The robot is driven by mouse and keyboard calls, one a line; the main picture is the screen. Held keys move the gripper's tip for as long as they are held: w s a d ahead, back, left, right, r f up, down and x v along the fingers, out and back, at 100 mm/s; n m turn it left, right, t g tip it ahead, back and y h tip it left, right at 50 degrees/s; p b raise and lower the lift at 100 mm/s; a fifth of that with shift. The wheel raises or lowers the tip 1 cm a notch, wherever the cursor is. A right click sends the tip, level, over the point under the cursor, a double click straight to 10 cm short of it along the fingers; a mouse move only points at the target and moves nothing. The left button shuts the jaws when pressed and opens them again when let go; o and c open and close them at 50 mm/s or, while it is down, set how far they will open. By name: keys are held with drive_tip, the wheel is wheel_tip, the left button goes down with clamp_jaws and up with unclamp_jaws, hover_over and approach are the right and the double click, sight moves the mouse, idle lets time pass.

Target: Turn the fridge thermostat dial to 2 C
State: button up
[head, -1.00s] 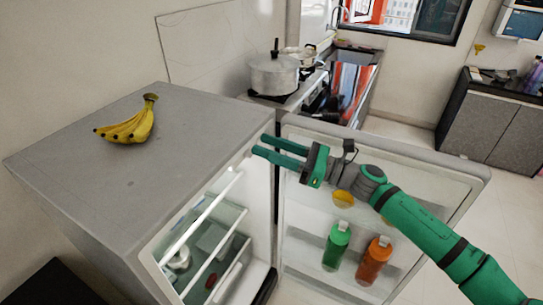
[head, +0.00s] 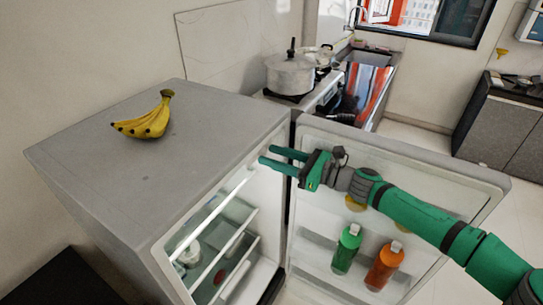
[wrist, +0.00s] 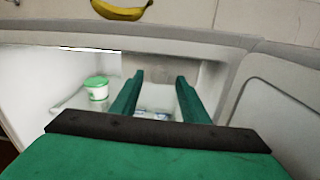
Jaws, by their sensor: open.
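The fridge (head: 205,118) stands with its door (head: 400,160) swung open to the right. I cannot make out the thermostat dial in either view. My gripper (head: 267,155) is open and empty, its two green fingers pointing left at the upper part of the fridge opening in the head view. In the wrist view, my gripper (wrist: 160,76) points into the fridge interior (wrist: 160,95), below the top front edge. A pale back wall shows between and beyond the fingers, with no dial or markings readable.
Bananas (head: 147,118) lie on the fridge top. A white tub with a green lid (wrist: 97,88) stands inside. A green bottle (head: 347,250) and an orange bottle (head: 384,266) stand in the door shelf, below my arm. A pot (head: 290,74) sits on the stove behind.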

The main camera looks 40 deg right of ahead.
drive_tip(key=shift+w+a, duration=0.25)
drive_tip(key=shift+a, duration=0.05)
drive_tip(key=shift+s+d, duration=0.2)
drive_tip(key=shift+d, duration=0.05)
drive_tip(key=shift+a, duration=0.1)
drive_tip(key=c, duration=1)
drive_tip(key=shift+w, duration=0.1)
clamp_jaws()
drive_tip(key=shift+a+r, duration=0.1)
drive_tip(key=shift+w+m, duration=0.1)
drive_tip(key=shift+m, duration=0.7)
